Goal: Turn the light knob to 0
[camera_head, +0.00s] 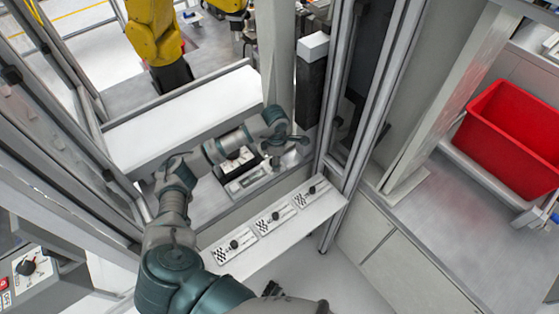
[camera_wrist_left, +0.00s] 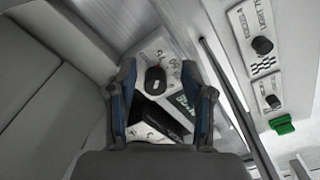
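A dark knob (camera_wrist_left: 155,80) on a small white labelled plate shows between my left fingertips in the left wrist view. My left gripper (camera_wrist_left: 163,85) is open, with one finger on each side of that knob in the picture; I see no contact. In the head view the left gripper (camera_head: 292,146) is over the recessed panel (camera_head: 243,182), partly hiding it. Three more black knobs, near (camera_head: 234,244), middle (camera_head: 276,216) and far (camera_head: 312,189), stand on a white ledge. My right gripper is not in view.
Upright metal frame posts (camera_head: 352,110) stand just right of the left gripper. Another control panel with a black knob (camera_head: 27,267) is at the lower left. A red bin (camera_head: 512,135) is at the right. A yellow arm (camera_head: 155,35) stands behind.

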